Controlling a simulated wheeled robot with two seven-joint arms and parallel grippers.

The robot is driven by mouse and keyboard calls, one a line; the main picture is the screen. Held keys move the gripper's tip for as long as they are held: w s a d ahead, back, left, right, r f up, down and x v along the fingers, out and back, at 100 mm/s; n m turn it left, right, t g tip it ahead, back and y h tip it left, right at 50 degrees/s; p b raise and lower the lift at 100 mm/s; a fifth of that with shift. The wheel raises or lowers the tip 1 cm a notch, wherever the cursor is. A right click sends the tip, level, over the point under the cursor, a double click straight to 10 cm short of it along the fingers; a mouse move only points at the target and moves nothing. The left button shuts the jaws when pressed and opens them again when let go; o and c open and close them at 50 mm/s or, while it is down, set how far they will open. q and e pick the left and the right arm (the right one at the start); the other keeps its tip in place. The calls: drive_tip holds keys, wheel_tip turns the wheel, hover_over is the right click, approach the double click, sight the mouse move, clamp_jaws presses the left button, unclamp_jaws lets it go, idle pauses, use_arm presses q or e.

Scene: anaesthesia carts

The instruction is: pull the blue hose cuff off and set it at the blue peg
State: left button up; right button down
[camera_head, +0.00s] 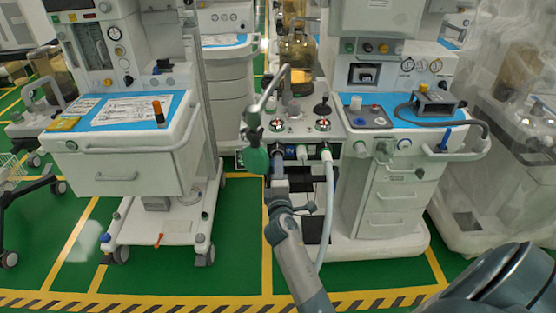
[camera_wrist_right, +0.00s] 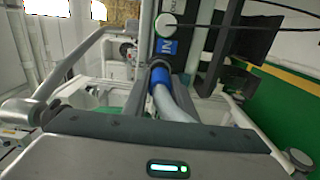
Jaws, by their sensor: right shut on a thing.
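The blue hose cuff (camera_wrist_right: 160,76) shows in the right wrist view, on the end of a pale hose (camera_wrist_right: 174,105), just below a blue "IN" label (camera_wrist_right: 167,46). It sits at or very close to the port there; I cannot tell whether it is still seated. My right gripper (camera_head: 279,164) is shut on the cuff, low on the front of the middle machine, and mostly hides it in the head view. A small upright blue peg (camera_head: 445,138) stands on the right cart's front edge, to the right of the gripper. My left gripper is not in view.
A white hose (camera_head: 329,200) hangs from a neighbouring port, just right of my gripper. A green bag (camera_head: 256,161) hangs close on the left. A grey cable loop (camera_head: 470,124) lies near the peg. Another cart (camera_head: 137,165) stands at left, with green floor between.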

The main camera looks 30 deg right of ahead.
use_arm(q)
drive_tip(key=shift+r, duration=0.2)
use_arm(e)
drive_tip(key=shift+v, duration=1.5)
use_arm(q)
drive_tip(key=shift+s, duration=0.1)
use_arm(e)
drive_tip(key=shift+a, duration=0.1)
